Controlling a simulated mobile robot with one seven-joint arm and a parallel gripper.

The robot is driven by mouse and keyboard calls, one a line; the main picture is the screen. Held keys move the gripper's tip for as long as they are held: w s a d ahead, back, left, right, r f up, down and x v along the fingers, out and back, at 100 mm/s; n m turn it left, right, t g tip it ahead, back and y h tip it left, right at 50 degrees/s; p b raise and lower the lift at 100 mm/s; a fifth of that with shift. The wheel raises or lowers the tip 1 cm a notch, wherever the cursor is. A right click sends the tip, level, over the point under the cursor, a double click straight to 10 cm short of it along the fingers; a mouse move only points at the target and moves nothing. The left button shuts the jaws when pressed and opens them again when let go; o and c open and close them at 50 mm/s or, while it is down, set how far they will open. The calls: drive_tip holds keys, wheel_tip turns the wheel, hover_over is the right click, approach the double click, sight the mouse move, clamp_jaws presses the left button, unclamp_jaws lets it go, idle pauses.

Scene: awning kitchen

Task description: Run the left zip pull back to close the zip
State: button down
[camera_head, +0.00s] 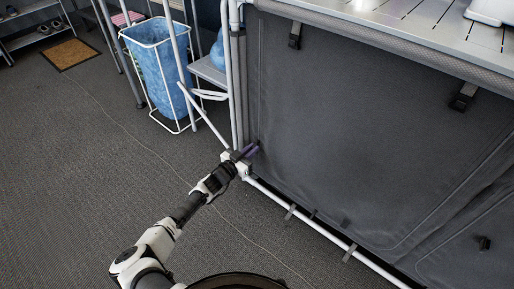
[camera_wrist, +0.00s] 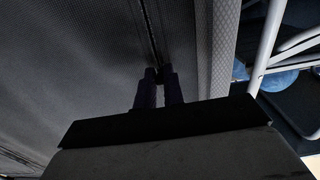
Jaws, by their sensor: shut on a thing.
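My gripper (camera_head: 250,151) is at the lower left corner of the grey fabric front (camera_head: 350,130) of the kitchen unit. In the wrist view its two dark fingers (camera_wrist: 159,74) are close together on the zip line (camera_wrist: 149,30), which runs up the picture from the fingertips. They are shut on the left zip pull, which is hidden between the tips. In the head view the left zip runs along the panel's left edge, but its teeth are too small to make out. The fabric panel hangs upright and looks flat.
A white tube frame (camera_head: 330,235) runs along the unit's foot, close to my gripper. A blue bag in a wire stand (camera_head: 160,70) stands to the left, with a grey shelf (camera_head: 208,72) beside it. A thin cable (camera_head: 135,138) crosses the open carpet. A doormat (camera_head: 70,54) lies farther back.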

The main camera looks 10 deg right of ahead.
drive_tip(key=shift+f, duration=0.1)
drive_tip(key=c, duration=1.5)
unclamp_jaws()
drive_tip(key=p+v, duration=0.3)
drive_tip(key=v, duration=1)
drive_tip(key=shift+s+a+p, duration=0.25)
drive_tip(key=shift+a+p, duration=0.05)
drive_tip(key=shift+p, duration=0.1)
